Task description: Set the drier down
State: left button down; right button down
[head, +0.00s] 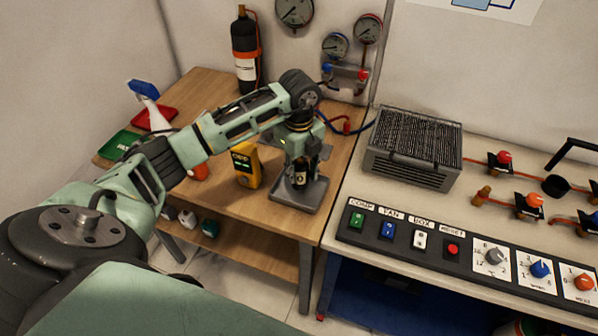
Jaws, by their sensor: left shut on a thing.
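My left arm reaches in from the left over the wooden table, and its gripper (301,158) points down. It is shut on the drier (301,174), a small dark cylinder with a pale label, held upright. The upper part of the drier is hidden by the gripper. The drier is over the middle of a grey square plate (312,197) near the table's right front. I cannot tell whether its bottom touches the plate. My right gripper is not in view.
A yellow meter (245,166) stands close to the plate's left. A black cylinder (245,50) stands behind. A grey finned unit (414,148) and a switch panel (405,233) occupy the right bench.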

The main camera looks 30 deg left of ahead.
pick_arm(q)
notch_tip(320, 180, down, 2)
jog(key=shift+f, duration=0.1)
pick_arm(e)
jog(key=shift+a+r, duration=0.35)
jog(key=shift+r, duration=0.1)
pick_arm(q)
jog(key=shift+f, duration=0.2)
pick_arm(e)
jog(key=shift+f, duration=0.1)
pick_arm(q)
jog(key=c, duration=1.3)
grip_release()
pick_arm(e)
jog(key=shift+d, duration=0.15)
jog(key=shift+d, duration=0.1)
